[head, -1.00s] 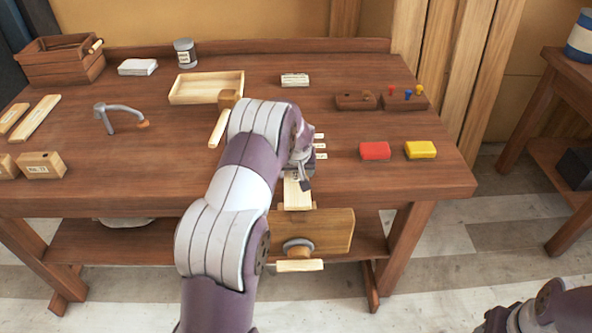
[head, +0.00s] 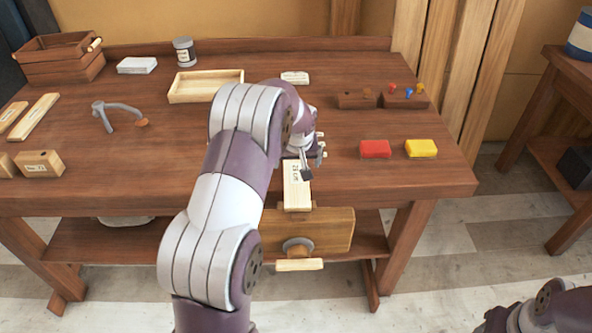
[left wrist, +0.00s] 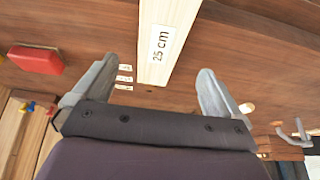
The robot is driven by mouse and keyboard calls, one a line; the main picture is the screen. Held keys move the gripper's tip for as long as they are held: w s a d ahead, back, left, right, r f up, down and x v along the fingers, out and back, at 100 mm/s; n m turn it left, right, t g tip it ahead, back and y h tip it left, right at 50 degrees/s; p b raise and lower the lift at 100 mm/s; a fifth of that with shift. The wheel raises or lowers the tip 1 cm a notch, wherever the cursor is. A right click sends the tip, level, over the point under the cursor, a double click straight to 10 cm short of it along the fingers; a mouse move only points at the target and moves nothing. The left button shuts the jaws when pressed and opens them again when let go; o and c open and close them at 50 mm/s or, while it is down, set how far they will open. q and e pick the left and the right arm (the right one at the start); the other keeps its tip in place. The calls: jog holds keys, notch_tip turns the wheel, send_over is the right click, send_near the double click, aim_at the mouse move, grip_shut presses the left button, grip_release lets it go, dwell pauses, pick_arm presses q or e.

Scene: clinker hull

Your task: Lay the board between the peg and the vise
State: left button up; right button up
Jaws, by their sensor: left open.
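A pale board (head: 297,185) labelled 25 cm lies at the bench's front edge, its near end by the vise (head: 335,230). It also shows in the left wrist view (left wrist: 168,40), ahead of and between the finger lines. My left gripper (head: 311,163) is over the board's far end, its grip partly hidden by my arm. In the left wrist view my left gripper (left wrist: 152,88) is open with nothing between its fingers. I cannot make out the peg; my arm covers the bench beyond the board. My right gripper (head: 500,316) is low at the right, partly cut off.
A red block (head: 375,148) and a yellow block (head: 421,148) lie right of the board. A pale tray (head: 205,86), a jar (head: 184,52) and a wooden crate (head: 60,64) stand at the back. A bent grey clamp-like tool (head: 121,113) is at left.

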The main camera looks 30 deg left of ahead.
pick_arm(q)
jog(key=s+d+m+g, duration=0.1)
jog(key=s+d+m, duration=0.1)
jog(key=s+d, duration=0.3)
jog(key=s+d+r+m+h, duration=0.1)
jog(key=s+d, duration=0.4)
jog(key=s, duration=0.6)
jog(key=s+d+m+g+h, duration=0.1)
jog(key=s+d+m, duration=0.2)
jog(key=s, duration=0.6)
jog(key=shift+d+r+m+g, duration=0.3)
jog(key=shift+d, duration=0.85)
jog(key=shift+s, duration=0.1)
